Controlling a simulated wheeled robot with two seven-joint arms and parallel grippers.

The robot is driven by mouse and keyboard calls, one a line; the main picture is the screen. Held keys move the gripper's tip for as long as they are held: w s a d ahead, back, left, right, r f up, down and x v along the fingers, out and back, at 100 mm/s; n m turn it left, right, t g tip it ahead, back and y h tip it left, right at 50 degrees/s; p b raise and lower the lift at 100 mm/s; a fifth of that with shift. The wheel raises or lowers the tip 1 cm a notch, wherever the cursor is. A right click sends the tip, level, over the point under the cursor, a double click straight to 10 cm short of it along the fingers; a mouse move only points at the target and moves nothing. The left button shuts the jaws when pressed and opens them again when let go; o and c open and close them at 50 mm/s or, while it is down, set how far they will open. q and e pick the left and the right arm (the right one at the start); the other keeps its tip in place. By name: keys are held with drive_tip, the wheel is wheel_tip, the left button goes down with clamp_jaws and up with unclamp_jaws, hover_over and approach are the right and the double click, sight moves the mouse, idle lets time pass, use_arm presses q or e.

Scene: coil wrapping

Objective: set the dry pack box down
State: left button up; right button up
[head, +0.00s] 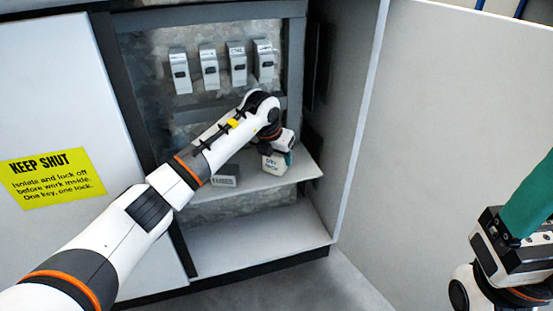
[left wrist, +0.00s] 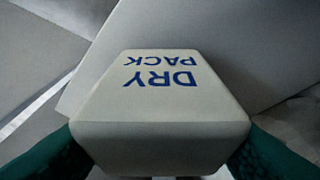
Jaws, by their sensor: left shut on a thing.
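The dry pack box (head: 273,165) is a small white box with blue "DRY PACK" lettering, at the right part of the shelf (head: 253,182) in the open cabinet. My left gripper (head: 286,156) is shut on it. In the left wrist view the box (left wrist: 160,100) fills the middle between two teal fingers, its lettering upside down. I cannot tell whether its base touches the shelf. My right gripper (head: 520,215) is at the right edge of the head view, outside the cabinet and cut off by the frame, with teal fingers pointing up.
A box labelled "FUSES" (head: 224,181) lies on the shelf left of the dry pack box. Several white switch units (head: 238,64) hang on the back wall above. The cabinet's side wall (head: 350,110) stands close on the right. The cabinet floor (head: 250,245) below is clear.

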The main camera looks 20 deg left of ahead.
use_arm(q)
drive_tip(key=o, duration=1)
drive_tip(key=shift+o, duration=0.2)
